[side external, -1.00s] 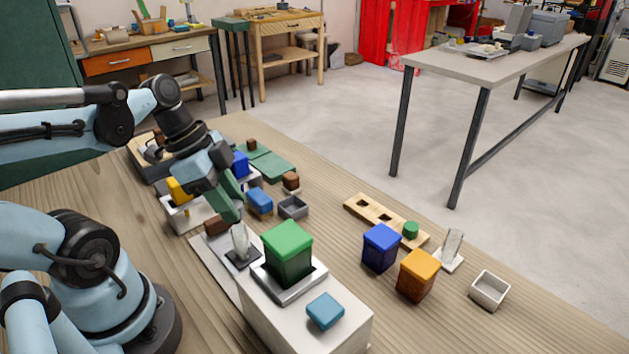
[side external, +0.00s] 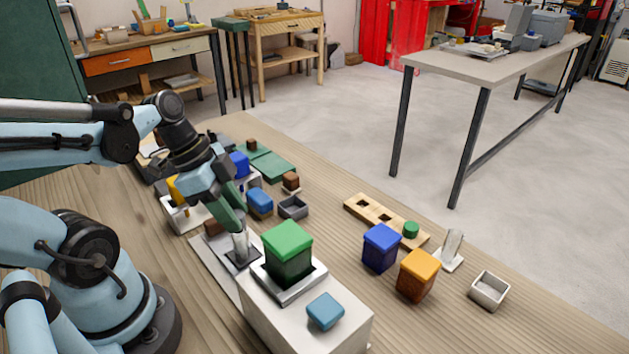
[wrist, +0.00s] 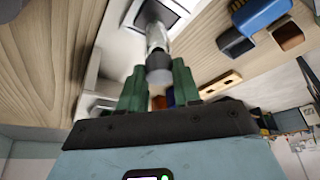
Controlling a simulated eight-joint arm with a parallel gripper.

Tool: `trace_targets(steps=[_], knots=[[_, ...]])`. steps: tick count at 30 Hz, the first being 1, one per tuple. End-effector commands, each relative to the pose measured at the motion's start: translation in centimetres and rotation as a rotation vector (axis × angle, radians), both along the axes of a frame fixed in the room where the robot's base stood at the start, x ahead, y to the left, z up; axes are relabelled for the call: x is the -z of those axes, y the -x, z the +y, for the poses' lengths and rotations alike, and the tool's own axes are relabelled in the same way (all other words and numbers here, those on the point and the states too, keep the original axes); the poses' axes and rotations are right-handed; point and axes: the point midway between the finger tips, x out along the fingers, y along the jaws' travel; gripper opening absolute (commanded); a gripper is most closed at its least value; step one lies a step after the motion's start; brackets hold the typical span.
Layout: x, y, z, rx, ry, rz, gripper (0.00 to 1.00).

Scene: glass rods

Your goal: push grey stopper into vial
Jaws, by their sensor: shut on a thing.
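The clear glass vial (side external: 240,247) stands upright in a dark-topped holder (side external: 246,262) on the low plate beside the white block. It also shows in the wrist view (wrist: 156,38), running up to its square holder (wrist: 172,5). The grey stopper (wrist: 158,76) shows between my green fingertips in the wrist view, in line with the vial's mouth. My gripper (side external: 238,227) is shut on the stopper, directly over the vial, tilted. How deep the stopper sits in the vial cannot be told. In the side view my fingers hide the stopper.
A green-lidded jar (side external: 288,254) stands close right of the vial on a white block (side external: 290,325). A blue block (side external: 260,202) and a grey open box (side external: 293,207) lie behind.

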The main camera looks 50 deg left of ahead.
Motion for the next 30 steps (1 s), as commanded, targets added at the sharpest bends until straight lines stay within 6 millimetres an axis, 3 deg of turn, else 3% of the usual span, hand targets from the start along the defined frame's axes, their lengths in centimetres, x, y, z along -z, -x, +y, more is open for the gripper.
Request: trace_targets(steps=[30], knots=[[0.79, -0.06, 0.02, 0.000, 0.000, 0.000, 0.04]])
